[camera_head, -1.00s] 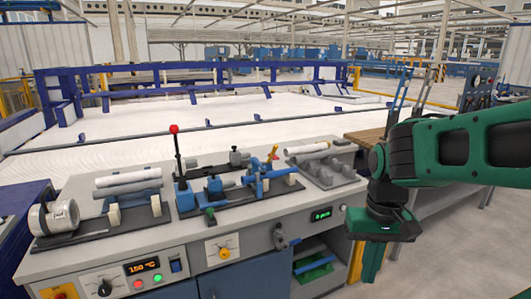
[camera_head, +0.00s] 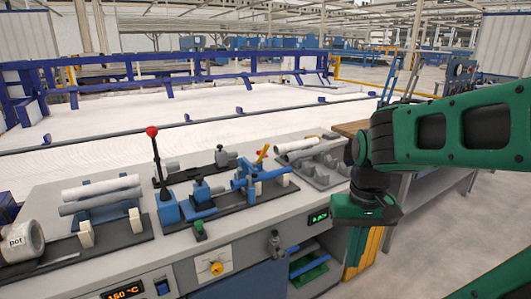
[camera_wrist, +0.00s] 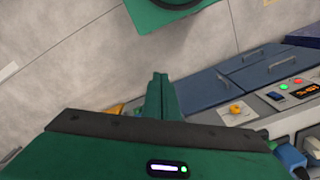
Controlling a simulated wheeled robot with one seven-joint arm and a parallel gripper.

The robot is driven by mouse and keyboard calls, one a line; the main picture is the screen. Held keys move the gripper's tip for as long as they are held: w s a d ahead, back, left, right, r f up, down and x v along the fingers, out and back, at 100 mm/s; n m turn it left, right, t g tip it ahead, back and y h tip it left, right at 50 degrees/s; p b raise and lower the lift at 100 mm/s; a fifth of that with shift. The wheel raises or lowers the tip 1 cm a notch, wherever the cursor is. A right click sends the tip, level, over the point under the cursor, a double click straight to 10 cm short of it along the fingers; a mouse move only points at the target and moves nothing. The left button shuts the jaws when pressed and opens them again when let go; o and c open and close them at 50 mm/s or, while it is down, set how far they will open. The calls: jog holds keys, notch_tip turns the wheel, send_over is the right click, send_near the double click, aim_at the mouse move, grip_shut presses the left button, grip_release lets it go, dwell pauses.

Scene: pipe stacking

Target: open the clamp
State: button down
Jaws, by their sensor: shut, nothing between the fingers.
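I cannot tell from the picture whether the clamp is open. My gripper (camera_head: 356,258) hangs to the right of the bench front, apart from the clamp and pointing down. In the wrist view my gripper (camera_wrist: 158,80) shows its fingers together and empty.
The grey bench (camera_head: 150,259) has a front panel with a yellow knob (camera_head: 216,268). A grey rack (camera_head: 314,170) stands at the bench's right end. Open floor (camera_head: 450,235) lies at right.

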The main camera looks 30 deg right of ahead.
jog(key=m+t, duration=1)
jog(key=m, duration=1.9)
send_near(262, 154)
jog(key=f, duration=0.3)
jog(key=d+f, duration=0.1)
jog(key=f, duration=0.1)
jog(key=shift+s+d+f, duration=0.1)
jog(key=shift+s+f, duration=0.05)
jog(key=shift+f, duration=0.25)
jog(key=shift+w+r, duration=1.25)
jog(key=shift+w, duration=0.15)
